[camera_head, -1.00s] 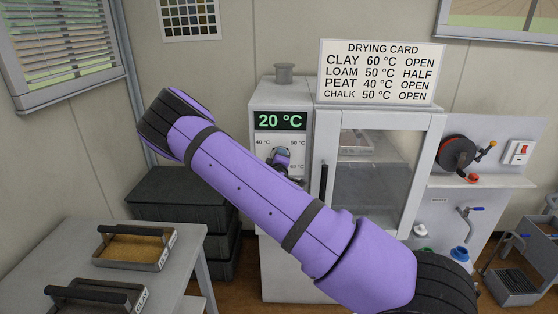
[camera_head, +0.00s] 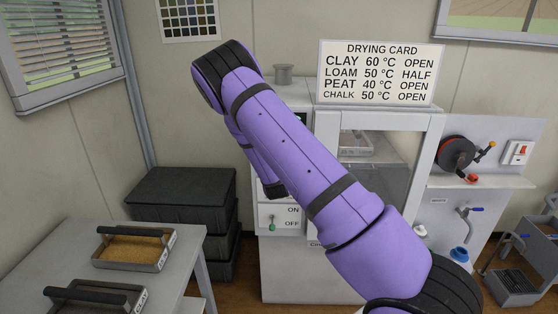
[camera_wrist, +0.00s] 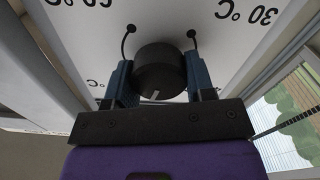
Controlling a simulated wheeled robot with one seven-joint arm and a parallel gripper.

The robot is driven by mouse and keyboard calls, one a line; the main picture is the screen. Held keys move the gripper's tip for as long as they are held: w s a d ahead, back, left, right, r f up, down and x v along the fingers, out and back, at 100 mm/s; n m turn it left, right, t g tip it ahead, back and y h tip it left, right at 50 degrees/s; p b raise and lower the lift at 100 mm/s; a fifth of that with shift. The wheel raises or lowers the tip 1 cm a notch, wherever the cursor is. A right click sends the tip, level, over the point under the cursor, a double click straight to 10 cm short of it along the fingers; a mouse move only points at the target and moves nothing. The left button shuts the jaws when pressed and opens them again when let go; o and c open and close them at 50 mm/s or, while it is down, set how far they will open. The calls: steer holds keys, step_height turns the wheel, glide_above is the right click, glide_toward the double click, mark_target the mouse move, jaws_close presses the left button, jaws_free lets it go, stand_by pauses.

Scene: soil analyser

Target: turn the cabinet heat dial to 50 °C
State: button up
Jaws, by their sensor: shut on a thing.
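The dark round dial (camera_wrist: 160,70) is on the white cabinet front in the wrist view. My gripper (camera_wrist: 158,82) is shut on it, with one blue finger on each side. A short pale mark on the dial points toward the bottom of this view. The panel print appears upside down, with a 60 °C label (camera_wrist: 90,4) at upper left and a 30 °C label (camera_wrist: 248,14) at upper right. In the head view my arm hides the dial and nearly all of the temperature display on the drying cabinet (camera_head: 427,160).
A green-tipped ON/OFF lever (camera_head: 272,224) is below my arm on the cabinet front. The drying card (camera_head: 381,72) stands on top and reads LOAM 50 °C HALF and CHALK 50 °C OPEN. Dark stacked crates (camera_head: 180,190) stand left of the cabinet.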

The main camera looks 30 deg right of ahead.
steer(key=m, duration=0.5)
steer(key=shift+s+m, duration=0.1)
steer(key=shift+m, duration=0.3)
steer(key=shift+f, duration=0.1)
stand_by(0.3)
steer(key=o, duration=0.9)
steer(key=v, duration=1)
steer(key=shift+s+a, duration=0.2)
steer(key=shift+s, duration=0.1)
